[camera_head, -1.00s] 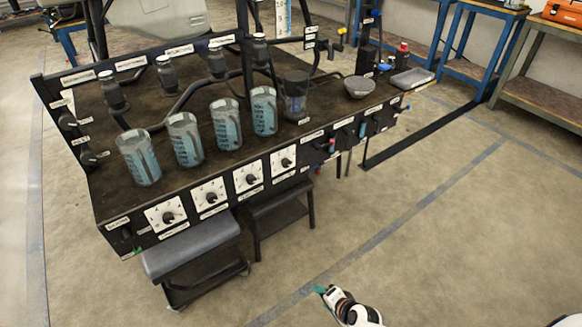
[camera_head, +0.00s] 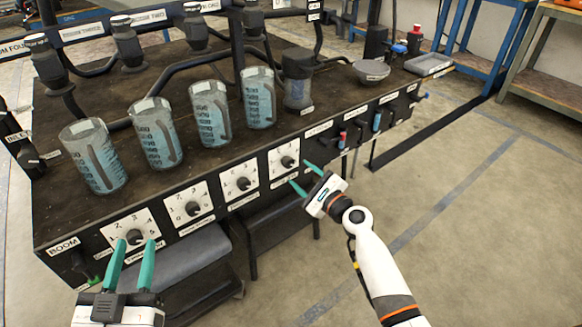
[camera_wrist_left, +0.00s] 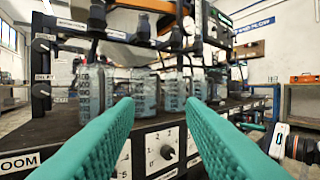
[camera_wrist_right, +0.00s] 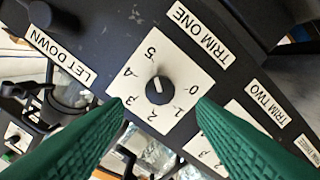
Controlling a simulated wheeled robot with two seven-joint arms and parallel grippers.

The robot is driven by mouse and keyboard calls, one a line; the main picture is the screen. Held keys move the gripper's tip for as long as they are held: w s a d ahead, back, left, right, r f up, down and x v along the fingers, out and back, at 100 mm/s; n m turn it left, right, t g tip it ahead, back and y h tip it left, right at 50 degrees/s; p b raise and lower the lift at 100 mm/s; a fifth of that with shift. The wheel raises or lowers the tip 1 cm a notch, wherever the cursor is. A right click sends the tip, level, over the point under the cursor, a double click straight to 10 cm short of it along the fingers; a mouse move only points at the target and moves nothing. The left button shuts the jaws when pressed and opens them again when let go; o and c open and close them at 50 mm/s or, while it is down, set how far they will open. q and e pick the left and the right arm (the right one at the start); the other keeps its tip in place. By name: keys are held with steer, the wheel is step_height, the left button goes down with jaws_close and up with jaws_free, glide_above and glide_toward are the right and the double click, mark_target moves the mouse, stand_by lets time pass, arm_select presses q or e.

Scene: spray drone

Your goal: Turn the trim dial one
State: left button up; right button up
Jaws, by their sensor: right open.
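The trim one dial (camera_head: 287,162) is a black knob on a white numbered plate, rightmost in the row on the bench front. In the right wrist view the trim one dial (camera_wrist_right: 158,90) lies between my fingertips, beside its TRIM ONE label (camera_wrist_right: 203,32). A pale mark shows on the knob; its exact reading is unclear. My right gripper (camera_head: 300,174) is open with green fingers pointing at this dial; contact cannot be told. My left gripper (camera_head: 136,243) is open and empty in front of the leftmost dial (camera_head: 131,236).
Several blue-marked clear beakers (camera_head: 93,157) stand on the bench top (camera_head: 190,160) behind the dials. A grey stool (camera_head: 180,255) sits under the bench front. Small valves (camera_head: 342,139) line the front to the right. Floor is open at the right.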

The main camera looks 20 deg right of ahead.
mark_target(290, 165)
steer(key=b+x, duration=0.1)
steer(key=x, duration=0.3)
steer(key=shift+w+f, duration=0.15)
steer(key=shift+w, duration=0.1)
arm_select(q)
steer(key=shift+s+d+r+t+h, duration=0.1)
steer(key=shift+s+r+t+h, duration=0.2)
steer(key=shift+r+t, duration=0.45)
steer(key=shift+s+r+t+h, duration=0.15)
steer(key=shift+s+r+t, duration=0.2)
steer(key=shift+r+t, duration=0.4)
steer(key=shift+s+d+r+t+h, duration=0.1)
steer(key=shift+s+r+t+h, duration=0.3)
steer(key=shift+r, duration=0.6)
arm_select(e)
steer(key=shift+w+a, duration=0.3)
steer(key=shift+w, duration=0.3)
steer(key=c, duration=1)
